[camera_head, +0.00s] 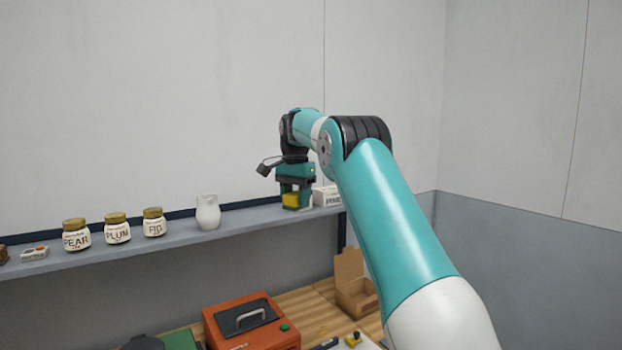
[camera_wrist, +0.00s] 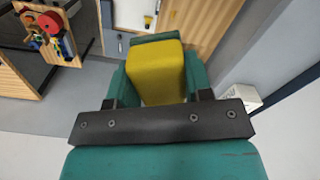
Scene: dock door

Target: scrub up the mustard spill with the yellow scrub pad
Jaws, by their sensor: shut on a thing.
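The yellow scrub pad (camera_head: 291,200) is between the fingers of my gripper (camera_head: 296,203), by the right end of the wall shelf. In the wrist view the pad (camera_wrist: 158,70) is a thick yellow block, and my gripper (camera_wrist: 158,85) is shut on it with a teal finger at each side. A faint yellow-orange mark (camera_head: 322,331) on the wooden bench top may be the mustard spill; it is too small to be sure. The pad is well above the bench and apart from that mark.
The shelf (camera_head: 250,222) holds several labelled jars (camera_head: 117,228), a white jug (camera_head: 208,212) and a white box (camera_head: 328,196) close beside my gripper. Below, the bench (camera_head: 300,303) carries an orange case (camera_head: 225,325) and an open cardboard box (camera_head: 355,300).

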